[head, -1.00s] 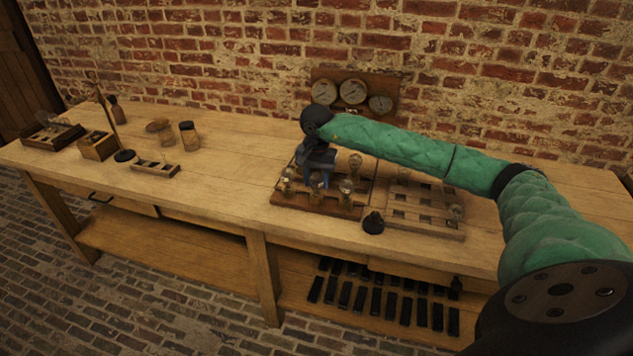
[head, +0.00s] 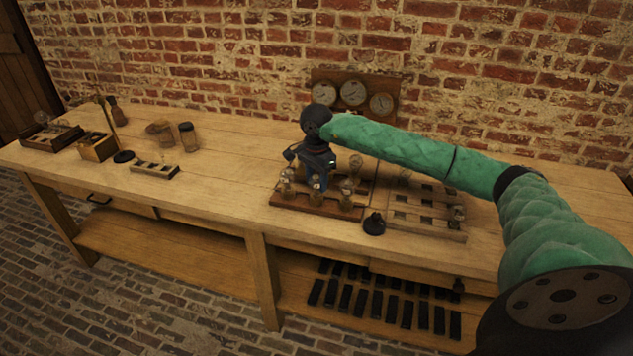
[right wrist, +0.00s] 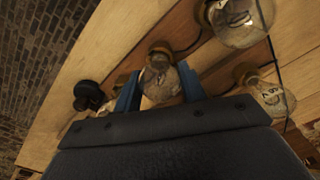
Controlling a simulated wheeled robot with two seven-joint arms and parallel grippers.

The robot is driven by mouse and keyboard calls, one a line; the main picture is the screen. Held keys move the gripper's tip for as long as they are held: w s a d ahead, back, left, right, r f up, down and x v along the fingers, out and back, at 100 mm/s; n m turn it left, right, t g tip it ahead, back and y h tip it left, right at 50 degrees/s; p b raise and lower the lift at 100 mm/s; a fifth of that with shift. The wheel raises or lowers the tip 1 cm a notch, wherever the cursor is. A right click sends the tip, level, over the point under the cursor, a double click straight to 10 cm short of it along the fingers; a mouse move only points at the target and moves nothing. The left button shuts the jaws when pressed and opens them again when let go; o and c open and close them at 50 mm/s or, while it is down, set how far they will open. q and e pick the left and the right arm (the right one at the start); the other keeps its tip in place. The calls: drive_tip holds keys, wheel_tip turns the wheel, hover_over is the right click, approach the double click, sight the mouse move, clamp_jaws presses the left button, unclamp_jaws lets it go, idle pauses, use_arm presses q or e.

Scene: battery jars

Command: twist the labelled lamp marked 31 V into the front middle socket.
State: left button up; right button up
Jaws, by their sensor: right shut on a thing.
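My right gripper (head: 316,181) points down over the front middle of the wooden lamp board (head: 318,206). Its blue fingers are shut on a clear glass lamp (right wrist: 160,82), one finger on each side, in the right wrist view. The lamp is upright at the front middle socket (right wrist: 160,49); I cannot tell how deep its base sits. Its marking is not readable. Glass lamps stand at the front left (head: 286,184) and front right (head: 347,194) of the board, and another lamp (head: 356,163) stands behind. My left gripper is out of view.
A wooden rack with compartments (head: 430,231) lies right of the board, with a black round object (head: 374,224) near its front left corner. Three dials (head: 353,93) hang on the brick wall.

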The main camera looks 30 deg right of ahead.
drive_tip(key=shift+f, duration=0.1)
drive_tip(key=m, duration=0.2)
drive_tip(key=shift+m+b, duration=0.35)
drive_tip(key=shift+m, duration=0.05)
drive_tip(key=m, duration=0.3)
drive_tip(key=o, duration=1.2)
